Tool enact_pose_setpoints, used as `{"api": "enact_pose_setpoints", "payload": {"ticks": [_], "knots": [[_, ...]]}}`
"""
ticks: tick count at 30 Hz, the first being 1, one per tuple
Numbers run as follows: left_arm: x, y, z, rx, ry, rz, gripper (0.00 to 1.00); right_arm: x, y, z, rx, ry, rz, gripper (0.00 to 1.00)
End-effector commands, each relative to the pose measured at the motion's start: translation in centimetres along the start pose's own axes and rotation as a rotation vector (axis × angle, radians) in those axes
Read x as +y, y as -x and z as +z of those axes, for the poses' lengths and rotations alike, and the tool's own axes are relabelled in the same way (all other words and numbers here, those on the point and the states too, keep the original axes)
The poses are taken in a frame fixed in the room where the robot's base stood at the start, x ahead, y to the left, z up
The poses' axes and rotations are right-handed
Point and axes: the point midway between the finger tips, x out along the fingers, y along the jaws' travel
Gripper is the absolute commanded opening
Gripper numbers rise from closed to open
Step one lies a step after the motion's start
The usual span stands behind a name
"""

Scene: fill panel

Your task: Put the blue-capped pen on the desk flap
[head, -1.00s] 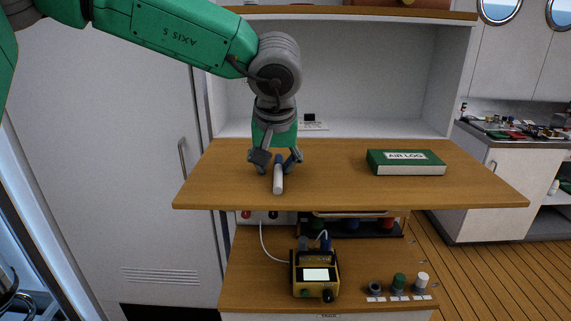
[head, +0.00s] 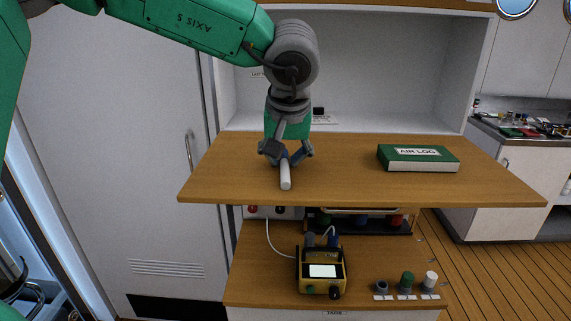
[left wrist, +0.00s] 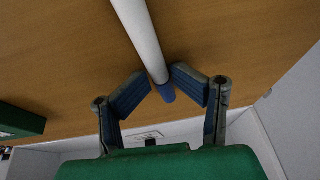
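The pen (head: 286,175) has a white barrel that points toward me in the head view. Its blue cap (left wrist: 167,92) shows in the left wrist view, between the fingers. The desk flap (head: 345,185) is a wide wooden board behind and below the pen. I cannot tell whether the pen touches the wood. My right gripper is not in view.
A green AIR LOG book (head: 418,158) lies on the flap's right side. A yellow device (head: 321,271) stands on the lower shelf, with several small knobs or caps (head: 406,281) to its right. The middle of the flap is clear.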

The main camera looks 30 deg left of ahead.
Motion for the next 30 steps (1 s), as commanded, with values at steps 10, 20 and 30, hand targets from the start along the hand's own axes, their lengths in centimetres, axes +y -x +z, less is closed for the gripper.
{"api": "enact_pose_setpoints", "payload": {"ticks": [10,20,30], "knots": [[0.0,7.5,-0.3,0.008,0.001,0.006,0.35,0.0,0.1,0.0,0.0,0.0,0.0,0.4],[0.0,12.1,-0.3,0.005,0.001,0.002,0.35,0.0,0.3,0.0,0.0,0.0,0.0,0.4],[0.0,12.5,-0.2,0.004,0.0,0.002,0.35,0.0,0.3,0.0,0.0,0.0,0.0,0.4]]}}
